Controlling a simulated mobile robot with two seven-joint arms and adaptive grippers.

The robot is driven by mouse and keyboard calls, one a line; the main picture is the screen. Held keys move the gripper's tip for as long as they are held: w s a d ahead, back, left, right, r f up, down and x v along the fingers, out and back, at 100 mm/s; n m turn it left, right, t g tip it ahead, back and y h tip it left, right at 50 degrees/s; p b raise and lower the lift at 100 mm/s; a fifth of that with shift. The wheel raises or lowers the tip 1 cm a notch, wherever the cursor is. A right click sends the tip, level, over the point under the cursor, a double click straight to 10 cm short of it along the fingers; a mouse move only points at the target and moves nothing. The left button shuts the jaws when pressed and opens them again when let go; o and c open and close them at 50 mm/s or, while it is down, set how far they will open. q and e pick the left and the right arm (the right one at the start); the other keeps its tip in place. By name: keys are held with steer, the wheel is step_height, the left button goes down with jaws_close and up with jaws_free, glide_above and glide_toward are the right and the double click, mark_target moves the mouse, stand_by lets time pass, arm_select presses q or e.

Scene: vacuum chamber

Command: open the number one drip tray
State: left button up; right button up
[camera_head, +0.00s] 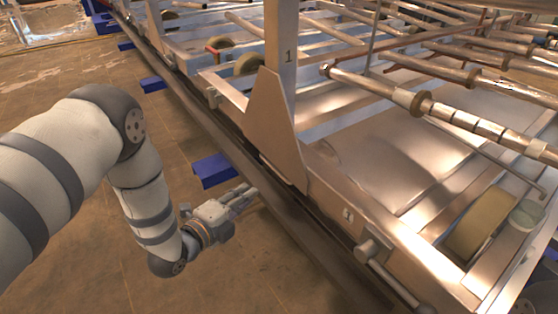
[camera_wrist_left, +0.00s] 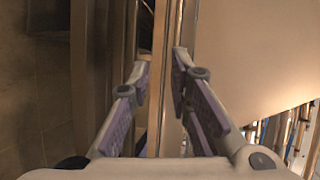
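The number 1 is marked on an upright metal post (camera_head: 280,95) in the head view. The post widens into a plate at its foot, on the metal frame's near side. A broad, shiny metal tray surface (camera_head: 390,150) lies right of the post; I cannot tell exactly where the number one drip tray begins and ends. My left gripper (camera_head: 248,192) is beside the frame's outer rail, left of the plate's foot. In the left wrist view, its two fingers (camera_wrist_left: 161,65) are apart. A narrow metal edge (camera_wrist_left: 157,100) shows between them; contact cannot be told. My right gripper is not in view.
A long dark rail (camera_head: 215,133) runs along the frame's near side. Blue blocks, one of them (camera_head: 213,170) near my gripper, sit along it on the floor. Metal rods and rollers (camera_head: 455,115) cross above the tray surface. The brown floor (camera_head: 90,245) on the left is clear.

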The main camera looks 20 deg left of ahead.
mark_target(273, 169)
arm_select(q)
steer(key=shift+m+t, duration=0.3)
steer(key=shift+m, duration=0.1)
steer(key=b+x, duration=0.1)
steer(key=x, duration=0.3)
steer(key=r+b+x, duration=0.1)
steer(key=x, duration=0.3)
steer(key=r+b+x, duration=0.1)
steer(key=x, duration=0.3)
steer(key=shift+w+d+f, duration=0.1)
steer(key=shift+w+d, duration=0.05)
steer(key=shift+w, duration=0.5)
jaws_close()
